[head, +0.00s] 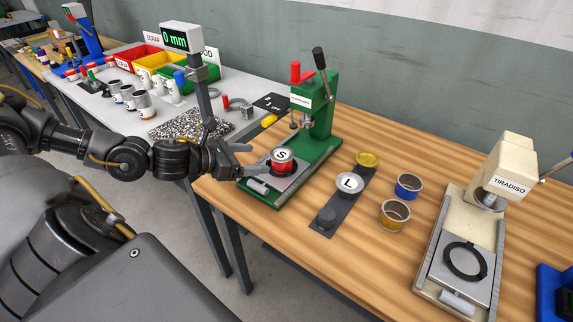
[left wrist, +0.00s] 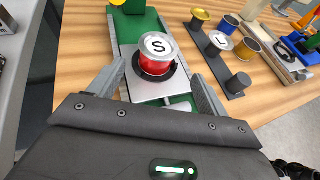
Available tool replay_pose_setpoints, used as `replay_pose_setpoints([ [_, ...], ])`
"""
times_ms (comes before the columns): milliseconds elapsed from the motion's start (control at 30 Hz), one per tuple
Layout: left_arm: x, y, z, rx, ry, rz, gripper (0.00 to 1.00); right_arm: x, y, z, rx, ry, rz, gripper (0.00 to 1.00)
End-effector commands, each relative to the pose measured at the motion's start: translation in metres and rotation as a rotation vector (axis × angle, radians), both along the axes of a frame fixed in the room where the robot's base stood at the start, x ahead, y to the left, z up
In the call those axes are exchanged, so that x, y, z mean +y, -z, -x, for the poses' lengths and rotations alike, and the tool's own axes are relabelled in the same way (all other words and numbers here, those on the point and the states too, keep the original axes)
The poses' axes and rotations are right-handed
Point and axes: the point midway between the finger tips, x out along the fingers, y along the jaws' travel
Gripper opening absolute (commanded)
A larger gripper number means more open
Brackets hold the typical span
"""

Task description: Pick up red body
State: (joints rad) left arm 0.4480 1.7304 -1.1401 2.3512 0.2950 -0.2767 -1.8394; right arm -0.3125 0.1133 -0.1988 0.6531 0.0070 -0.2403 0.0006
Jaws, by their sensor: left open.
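The red body (head: 282,167) is a short red cylinder topped by a silver disc marked S (head: 281,155). It stands upright in a dark ring on the metal plate of the green press (head: 326,140). In the left wrist view the red body (left wrist: 156,66) sits ahead between the finger lines. My left gripper (head: 247,160) is open and empty, just left of the red body in the head view, its fingers pointing toward it. I see no finger touching it. My right gripper is not in view.
Right of the press lies a dark strip (head: 325,222) with a silver disc marked L (head: 348,184) and a gold piece (head: 367,159). Blue (head: 408,187) and yellow (head: 394,215) cups stand beyond, before the cream TIRADISO press (head: 505,170). A gauge post (head: 203,95) stands behind my left arm.

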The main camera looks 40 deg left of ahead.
Motion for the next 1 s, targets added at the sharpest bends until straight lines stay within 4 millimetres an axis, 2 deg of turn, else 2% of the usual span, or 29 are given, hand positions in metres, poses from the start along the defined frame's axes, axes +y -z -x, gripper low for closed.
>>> replay_pose_setpoints([
  [33, 0.001, 0.007, 0.001, 0.001, -0.002, 0.0, 0.77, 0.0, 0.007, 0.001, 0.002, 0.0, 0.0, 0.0],
  [267, 0.004, 0.007, 0.001, 0.001, -0.012, 0.002, 0.77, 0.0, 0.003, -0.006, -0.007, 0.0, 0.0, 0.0],
  [600, -0.011, 0.023, -0.037, 0.0, -0.013, 0.002, 0.77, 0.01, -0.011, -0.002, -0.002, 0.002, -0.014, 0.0],
  [867, -0.015, 0.027, -0.045, 0.0, -0.01, 0.001, 0.77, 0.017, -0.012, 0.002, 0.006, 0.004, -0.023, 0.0],
  [1000, -0.02, 0.028, -0.059, -0.001, -0.01, 0.003, 0.77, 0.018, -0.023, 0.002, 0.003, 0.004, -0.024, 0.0],
])
